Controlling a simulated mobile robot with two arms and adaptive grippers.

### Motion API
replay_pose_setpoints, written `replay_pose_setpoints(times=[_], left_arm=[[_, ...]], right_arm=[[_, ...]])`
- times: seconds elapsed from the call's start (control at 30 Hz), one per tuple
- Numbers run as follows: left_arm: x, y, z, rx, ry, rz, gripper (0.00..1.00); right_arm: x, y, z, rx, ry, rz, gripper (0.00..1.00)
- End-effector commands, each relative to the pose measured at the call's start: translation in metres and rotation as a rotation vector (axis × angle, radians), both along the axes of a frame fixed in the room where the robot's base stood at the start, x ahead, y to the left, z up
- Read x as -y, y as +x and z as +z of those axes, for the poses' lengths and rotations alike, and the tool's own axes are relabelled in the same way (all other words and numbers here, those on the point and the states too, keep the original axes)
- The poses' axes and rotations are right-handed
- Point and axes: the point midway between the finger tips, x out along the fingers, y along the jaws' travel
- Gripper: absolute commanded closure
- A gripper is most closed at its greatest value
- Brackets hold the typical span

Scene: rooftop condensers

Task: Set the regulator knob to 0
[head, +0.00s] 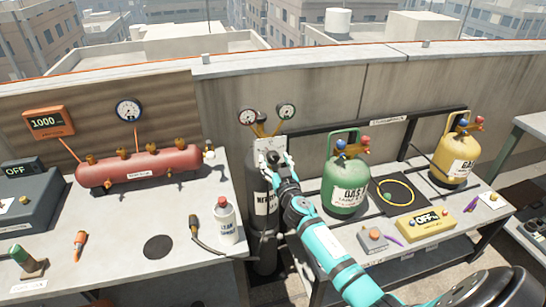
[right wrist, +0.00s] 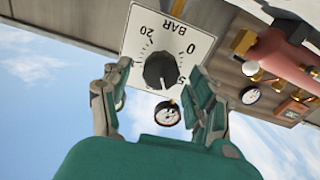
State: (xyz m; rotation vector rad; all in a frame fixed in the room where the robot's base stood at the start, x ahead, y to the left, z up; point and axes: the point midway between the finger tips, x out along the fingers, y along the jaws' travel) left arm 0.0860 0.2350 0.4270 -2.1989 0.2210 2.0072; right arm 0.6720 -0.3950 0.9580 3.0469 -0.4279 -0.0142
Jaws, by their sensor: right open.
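The regulator knob (right wrist: 161,70) is black and round, on a white square plate (right wrist: 146,24) marked BAR with a scale including 20, 5 and 0. The plate appears upside down in the right wrist view. A pale mark on the knob seems to point to the picture's bottom, near the 5, away from the 0. My right gripper (right wrist: 159,78) is open, its fingers on either side of the knob; contact cannot be told. In the head view the right gripper (head: 273,162) is in front of the plate (head: 271,146), hiding the knob. My left gripper is not in view.
The regulator has two gauges (head: 268,114) above a dark nitrogen cylinder (head: 262,225). A green cylinder (head: 345,185) and a yellow cylinder (head: 455,155) stand on the right bench.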

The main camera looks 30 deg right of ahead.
Motion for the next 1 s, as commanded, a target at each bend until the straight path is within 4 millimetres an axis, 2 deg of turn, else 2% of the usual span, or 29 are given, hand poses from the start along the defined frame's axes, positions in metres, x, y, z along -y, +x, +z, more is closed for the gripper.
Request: replay_pose_setpoints(times=[0.1,0.2,0.53,0.9,0.97,1.0], left_arm=[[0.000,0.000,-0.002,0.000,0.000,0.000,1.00],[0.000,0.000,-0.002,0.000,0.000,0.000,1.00],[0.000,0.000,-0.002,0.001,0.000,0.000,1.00],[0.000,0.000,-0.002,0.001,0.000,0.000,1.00],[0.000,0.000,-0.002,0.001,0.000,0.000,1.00],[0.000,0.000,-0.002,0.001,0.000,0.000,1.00]], right_arm=[[0.004,0.015,0.000,0.001,0.000,-0.001,0.40],[0.006,0.021,0.000,0.000,0.000,0.000,0.40],[0.006,0.023,-0.001,-0.001,0.000,0.001,0.40],[0.006,0.023,-0.001,-0.001,0.000,0.000,0.88],[0.006,0.023,-0.001,-0.001,0.000,0.000,0.96],[0.006,0.023,-0.001,-0.001,0.000,0.000,0.96]])
